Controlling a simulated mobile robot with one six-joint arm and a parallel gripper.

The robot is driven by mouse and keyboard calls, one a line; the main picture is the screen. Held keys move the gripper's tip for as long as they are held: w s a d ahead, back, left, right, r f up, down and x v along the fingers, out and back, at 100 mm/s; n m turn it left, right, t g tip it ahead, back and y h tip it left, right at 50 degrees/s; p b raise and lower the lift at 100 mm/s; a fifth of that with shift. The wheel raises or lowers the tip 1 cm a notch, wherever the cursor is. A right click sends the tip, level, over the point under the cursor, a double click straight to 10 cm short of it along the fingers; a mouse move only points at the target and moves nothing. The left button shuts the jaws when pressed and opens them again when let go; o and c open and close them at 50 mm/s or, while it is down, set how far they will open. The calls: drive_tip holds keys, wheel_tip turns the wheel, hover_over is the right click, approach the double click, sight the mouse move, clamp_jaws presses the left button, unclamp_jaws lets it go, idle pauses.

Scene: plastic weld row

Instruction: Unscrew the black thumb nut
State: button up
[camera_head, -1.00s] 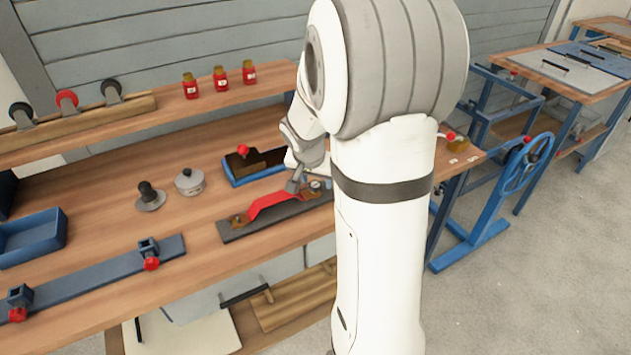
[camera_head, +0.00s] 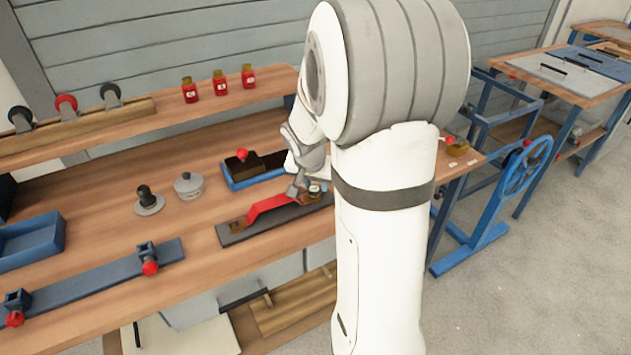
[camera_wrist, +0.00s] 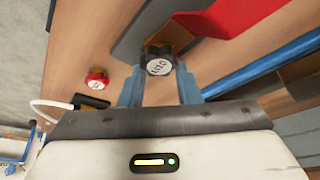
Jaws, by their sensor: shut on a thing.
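The black thumb nut (camera_wrist: 159,61) has a lobed rim and a white lettered face. In the wrist view it sits at the tips of my gripper (camera_wrist: 158,76), between the two blue-grey fingers, and the gripper is shut on it. A red bar (camera_wrist: 235,20) lies just beyond it. In the head view my gripper (camera_head: 296,191) is low over the right end of the red bar (camera_head: 265,207), which rests on a dark grey base plate (camera_head: 232,234). My wrist and arm hide much of that end, and I cannot clearly make out the nut there.
A blue tray (camera_head: 232,182) with dark blocks and a red knob lies just behind the plate. A grey lidded pot (camera_head: 189,186) and a black-knobbed piece (camera_head: 148,200) stand left. A red knob (camera_wrist: 96,79) shows beside my fingers. The bench front is partly clear.

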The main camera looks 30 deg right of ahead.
drive_tip(key=shift+r+n+p, duration=0.3)
drive_tip(key=shift+n+p, duration=0.5)
drive_tip(key=shift+p, duration=0.3)
drive_tip(key=n+y+p, duration=0.1)
drive_tip(key=n+p, duration=0.1)
drive_tip(key=p, duration=0.3)
drive_tip(key=shift+a+f+t, duration=0.1)
drive_tip(key=shift+a+t, duration=0.05)
drive_tip(key=shift+t, duration=0.25)
drive_tip(key=shift+p, duration=0.5)
drive_tip(key=n+p, duration=0.1)
drive_tip(key=p, duration=0.3)
drive_tip(key=shift+s+y, duration=0.1)
drive_tip(key=shift+y, duration=0.2)
drive_tip(key=n+p, duration=0.1)
drive_tip(key=p, duration=0.4)
drive_tip(key=p, duration=0.4)
drive_tip(key=shift+a+n, duration=0.15)
drive_tip(key=shift+n, duration=0.15)
